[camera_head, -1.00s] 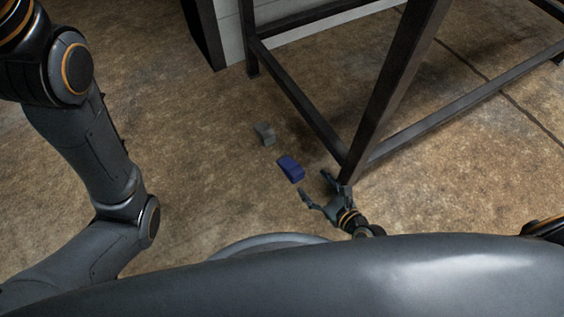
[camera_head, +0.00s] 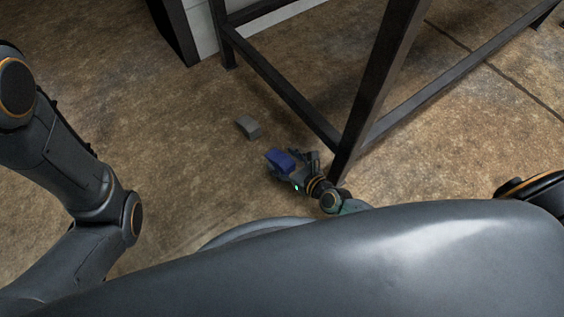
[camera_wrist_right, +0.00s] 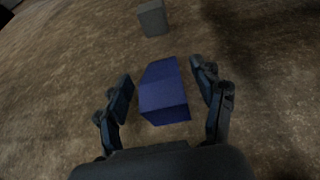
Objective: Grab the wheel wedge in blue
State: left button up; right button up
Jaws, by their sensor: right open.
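The blue wheel wedge (camera_head: 281,160) lies on the brown floor in the head view, left of the foot of a dark metal table leg. My right gripper (camera_head: 289,166) is at the wedge. In the right wrist view the blue wedge (camera_wrist_right: 163,92) sits between the two open fingers of the right gripper (camera_wrist_right: 164,88), with a gap showing on each side. The fingers are open and not closed on it. My left arm shows at the left of the head view, but its gripper is out of view.
A grey block (camera_head: 248,127) lies on the floor just beyond the blue wedge; it also shows in the wrist view (camera_wrist_right: 152,18). The dark metal table frame (camera_head: 345,150) stands close to the right of my right gripper. The floor to the left is clear.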

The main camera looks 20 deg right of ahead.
aim_at(276, 155)
jog(key=b+x, duration=0.2)
jog(key=x, duration=0.2)
jog(key=shift+w+a+f, duration=0.15)
jog(key=shift+w+f, duration=0.1)
jog(key=shift+w, duration=0.05)
jog(key=shift+r, duration=0.1)
jog(key=c, duration=1.4)
jog(key=shift+o, duration=0.2)
jog(key=shift+r, duration=0.15)
